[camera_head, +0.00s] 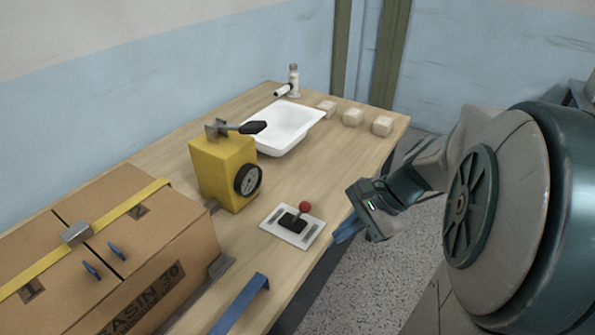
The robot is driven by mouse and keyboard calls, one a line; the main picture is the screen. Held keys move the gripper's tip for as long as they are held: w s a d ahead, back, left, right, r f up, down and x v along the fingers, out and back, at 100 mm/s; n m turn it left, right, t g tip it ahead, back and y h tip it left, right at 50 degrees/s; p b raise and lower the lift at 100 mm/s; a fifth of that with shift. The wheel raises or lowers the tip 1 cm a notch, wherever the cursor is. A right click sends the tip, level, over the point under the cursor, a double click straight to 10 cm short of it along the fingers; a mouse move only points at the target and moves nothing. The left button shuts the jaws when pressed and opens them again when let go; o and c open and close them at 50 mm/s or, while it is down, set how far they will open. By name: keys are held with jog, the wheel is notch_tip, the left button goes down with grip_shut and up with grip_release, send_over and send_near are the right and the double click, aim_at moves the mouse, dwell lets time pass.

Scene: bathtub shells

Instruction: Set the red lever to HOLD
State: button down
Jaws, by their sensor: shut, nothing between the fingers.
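The red lever (304,207) is a red ball on a short stick. It rises from a black base (293,222) on a light plate (268,222) with grey strips, on the wooden bench. The stick leans a little to the right. Any lettering on the plate is too small to read, so I cannot tell which setting it is at. My gripper (341,236) is shut and empty, with blue fingertips. It is at the bench's right edge, to the right of the plate and apart from the lever.
A yellow box (222,172) with a dial and black-handled lever stands behind the plate. A large strapped carton (165,249) fills the left. A blue bracket (242,302) is at the front. A white basin (290,126) and pale blocks (352,117) are farther back.

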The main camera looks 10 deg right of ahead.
jog(key=w+d+f+m+t+y+b, duration=0.2)
jog(key=w+d+m+t, duration=0.3)
jog(key=d+m, duration=0.5)
jog(key=shift+w+f+y+b, duration=0.3)
jog(key=shift+w+f+y, duration=0.1)
jog(key=shift+f, duration=0.25)
jog(key=shift+a+f, duration=0.1)
jog(key=x, duration=0.4)
jog(key=r+x, duration=0.1)
jog(key=x, duration=0.3)
jog(key=a+x, duration=0.1)
jog(key=x, duration=0.3)
jog(key=shift+w+d+r, duration=0.1)
jog(key=shift+w+r, duration=0.2)
jog(key=shift+r, duration=0.15)
jog(key=shift+w+a+r+p, duration=0.1)
jog(key=shift+w+a+p, duration=0.2)
jog(key=shift+a, duration=0.15)
jog(key=shift+r, duration=0.1)
